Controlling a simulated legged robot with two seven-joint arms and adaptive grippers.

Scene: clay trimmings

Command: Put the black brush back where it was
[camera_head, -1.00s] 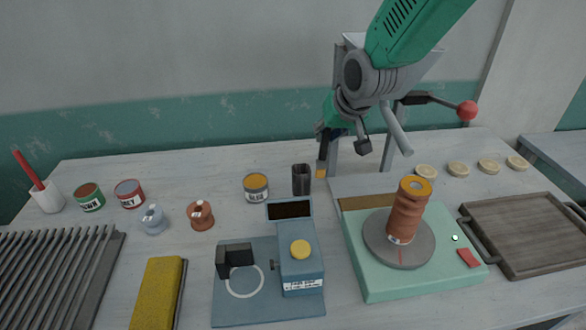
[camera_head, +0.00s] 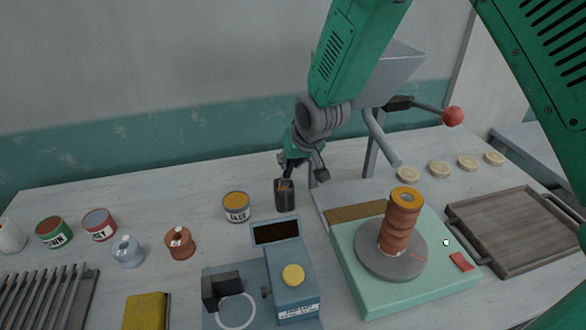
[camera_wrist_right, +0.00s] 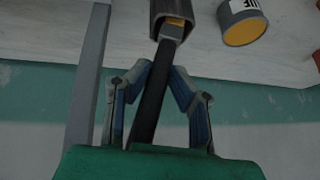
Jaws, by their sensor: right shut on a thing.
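My right gripper (camera_head: 300,168) is shut on the black brush (camera_wrist_right: 152,103), just above the dark cup (camera_head: 285,200) at the back middle of the table. In the right wrist view the brush's black handle runs between the fingers (camera_wrist_right: 158,76), and its grey ferrule and orange tip reach into the mouth of the cup (camera_wrist_right: 172,8). In the head view the orange tip shows at the cup's rim. Whether the tip touches the cup's bottom is hidden. My left gripper is not in view.
The glaze can (camera_head: 236,208) stands just left of the cup. A blue-grey scale-like device (camera_head: 292,290) is in front. A green wheel base (camera_head: 385,290) with a clay piece (camera_head: 400,222) is at right. A grey post of the stand (camera_head: 370,160) is close to the gripper.

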